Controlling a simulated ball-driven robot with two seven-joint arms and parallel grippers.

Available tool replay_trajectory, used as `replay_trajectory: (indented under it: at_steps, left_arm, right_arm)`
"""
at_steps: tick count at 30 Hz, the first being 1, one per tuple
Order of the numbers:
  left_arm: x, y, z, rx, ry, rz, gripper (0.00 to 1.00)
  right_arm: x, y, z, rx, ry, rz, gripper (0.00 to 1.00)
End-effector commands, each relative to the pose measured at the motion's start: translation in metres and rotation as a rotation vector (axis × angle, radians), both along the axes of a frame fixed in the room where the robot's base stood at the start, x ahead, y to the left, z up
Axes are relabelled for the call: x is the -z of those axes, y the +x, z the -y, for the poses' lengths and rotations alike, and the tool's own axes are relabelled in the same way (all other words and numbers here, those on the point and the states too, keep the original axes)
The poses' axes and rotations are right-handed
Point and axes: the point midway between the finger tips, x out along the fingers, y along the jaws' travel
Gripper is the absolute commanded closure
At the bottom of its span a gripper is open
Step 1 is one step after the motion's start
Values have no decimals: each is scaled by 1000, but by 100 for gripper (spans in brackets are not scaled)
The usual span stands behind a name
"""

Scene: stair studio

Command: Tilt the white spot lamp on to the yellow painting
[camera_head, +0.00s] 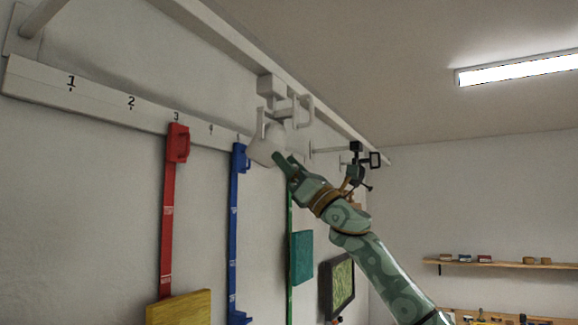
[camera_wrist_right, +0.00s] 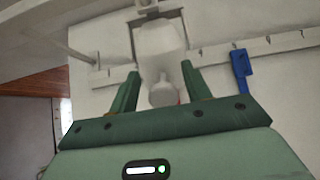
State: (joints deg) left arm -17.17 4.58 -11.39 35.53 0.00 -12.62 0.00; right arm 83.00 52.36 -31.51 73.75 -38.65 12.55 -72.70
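The white spot lamp (camera_head: 266,146) hangs from the ceiling rail near the top middle of the head view. It also fills the upper middle of the right wrist view (camera_wrist_right: 160,42). A rounded knob (camera_wrist_right: 162,92) on its near end sits between the fingers of my right gripper (camera_wrist_right: 157,85). The fingers are open, with a gap on each side of the knob. In the head view my right gripper (camera_head: 283,162) reaches the lamp from the lower right. The yellow painting (camera_head: 180,308) hangs at the lower left, under the red strap (camera_head: 168,215). My left gripper is out of view.
A numbered white rail (camera_head: 100,98) runs along the wall. A blue strap (camera_head: 234,215) hangs right of the red one. A black lamp (camera_head: 356,168) is farther along the ceiling rail. A teal painting (camera_head: 302,257) and a dark-framed picture (camera_head: 341,284) hang beyond.

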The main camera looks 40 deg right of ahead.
Motion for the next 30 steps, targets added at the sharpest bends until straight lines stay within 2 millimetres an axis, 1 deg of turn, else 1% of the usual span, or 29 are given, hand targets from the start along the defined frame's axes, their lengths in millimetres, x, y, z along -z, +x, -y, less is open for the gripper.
replay_trajectory:
  at_steps: [5, 8, 11, 18, 21, 24, 27, 30]
  left_arm:
    - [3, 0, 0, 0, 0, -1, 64]
    - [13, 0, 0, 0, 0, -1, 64]
    - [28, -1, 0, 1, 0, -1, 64]
    - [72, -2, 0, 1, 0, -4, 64]
    - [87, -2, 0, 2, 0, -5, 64]
    - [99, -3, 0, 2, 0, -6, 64]
    - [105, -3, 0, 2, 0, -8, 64]
    - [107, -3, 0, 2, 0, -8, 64]
  right_arm:
    - [5, -2, 2, 1, 0, -1, 52]
    - [16, -10, 6, 3, -1, -2, 52]
    - [35, -24, 11, 4, -3, -3, 52]
    - [85, -68, 29, 4, -3, -3, 52]
    - [100, -84, 35, 4, -2, -3, 52]
    - [111, -95, 40, 3, -1, -3, 52]
    - [116, -103, 43, 1, -1, -2, 52]
    - [117, -107, 44, 1, -1, 0, 52]
